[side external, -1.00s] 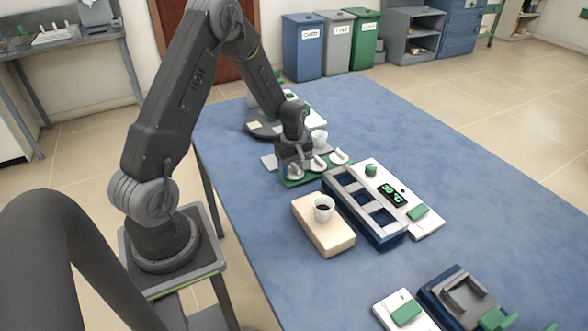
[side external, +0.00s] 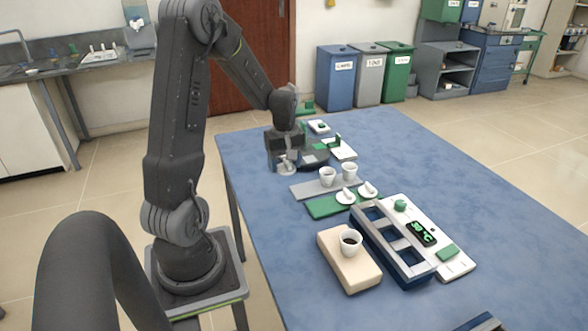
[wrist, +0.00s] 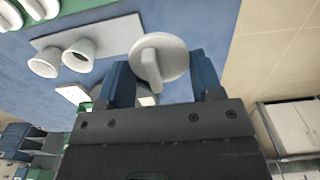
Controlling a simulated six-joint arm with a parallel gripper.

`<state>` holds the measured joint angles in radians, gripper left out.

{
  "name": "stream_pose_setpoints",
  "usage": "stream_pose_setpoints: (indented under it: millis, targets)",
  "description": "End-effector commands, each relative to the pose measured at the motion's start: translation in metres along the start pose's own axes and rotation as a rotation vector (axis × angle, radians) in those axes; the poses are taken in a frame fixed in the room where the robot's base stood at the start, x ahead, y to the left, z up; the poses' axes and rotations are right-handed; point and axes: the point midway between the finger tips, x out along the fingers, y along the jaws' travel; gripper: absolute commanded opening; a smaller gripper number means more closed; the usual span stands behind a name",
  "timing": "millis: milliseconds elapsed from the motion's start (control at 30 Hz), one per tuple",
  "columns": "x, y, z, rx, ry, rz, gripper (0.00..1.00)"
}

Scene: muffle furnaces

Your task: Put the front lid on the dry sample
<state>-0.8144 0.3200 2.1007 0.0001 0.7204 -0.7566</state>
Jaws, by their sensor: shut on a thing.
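The lid also shows below the jaws in the side view (side external: 285,168). Two more white lids, one nearer (side external: 345,197) and one farther (side external: 368,189), rest on the green mat (side external: 320,209). Two white cups, left (side external: 327,179) and right (side external: 349,172), stand on the grey plate (side external: 305,190); their contents are not visible. A cup (side external: 350,246) with dark contents stands on the cream block (side external: 345,275). I cannot tell which sample is dry.
A blue rack (side external: 395,247) with square openings stands beside a white panel (side external: 450,262) with a green-lit display. Dark equipment (side external: 315,155) and white-and-green items stand behind my gripper. The blue table (side external: 440,180) is clear to the right.

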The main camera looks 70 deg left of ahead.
Motion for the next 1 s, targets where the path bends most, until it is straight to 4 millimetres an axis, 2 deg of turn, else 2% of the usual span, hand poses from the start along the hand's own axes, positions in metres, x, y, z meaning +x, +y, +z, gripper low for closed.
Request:
stream_pose_setpoints:
  millis: [167, 333, 500, 600, 700, 800, 1000]
  targets:
    - [-0.009, 0.026, 0.044, 0.014, 0.0, 0.001, 0.38]
    - [-0.021, 0.055, 0.117, 0.018, 0.0, 0.001, 0.38]
    - [-0.03, 0.066, 0.186, 0.015, 0.0, 0.0, 0.38]
    - [-0.035, 0.066, 0.217, 0.012, 0.0, 0.0, 0.38]
    - [-0.038, 0.065, 0.238, 0.009, 0.0, -0.001, 0.38]
    - [-0.039, 0.063, 0.25, 0.004, 0.0, -0.002, 0.38]
    - [-0.032, 0.062, 0.255, 0.0, 0.0, -0.003, 0.38]
